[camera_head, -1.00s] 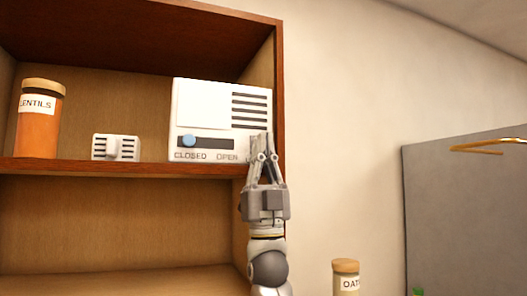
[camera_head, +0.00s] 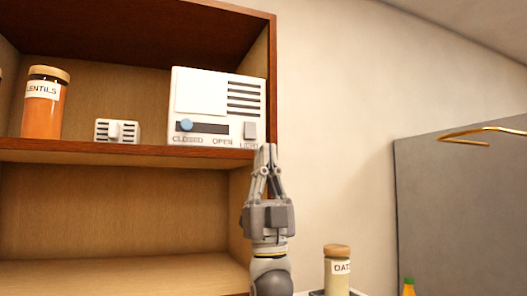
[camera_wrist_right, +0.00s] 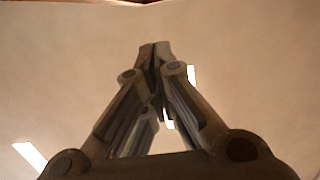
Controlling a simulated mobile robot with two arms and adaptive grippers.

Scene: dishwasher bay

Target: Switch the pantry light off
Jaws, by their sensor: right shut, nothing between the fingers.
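A white control box (camera_head: 200,92) stands on the upper shelf at its right end. It has a blue slider knob (camera_head: 186,125) at the CLOSED end of a dark slot. At its lower right is a grey light switch (camera_head: 250,130) with a small label under it that seems to read LIGHT. My right gripper (camera_head: 266,148) is shut and empty, pointing up, with its tips just below the switch at the shelf's front edge. The right wrist view shows its fingertips (camera_wrist_right: 155,46) together against a blurred pale surface. My left gripper is not in view.
An orange lentils jar (camera_head: 44,104) and a small white vented block (camera_head: 117,131) stand left of the box. The brown shelf edge (camera_head: 120,152) runs close to my gripper. An oats jar (camera_head: 337,270) and a grey panel (camera_head: 460,210) are to the right.

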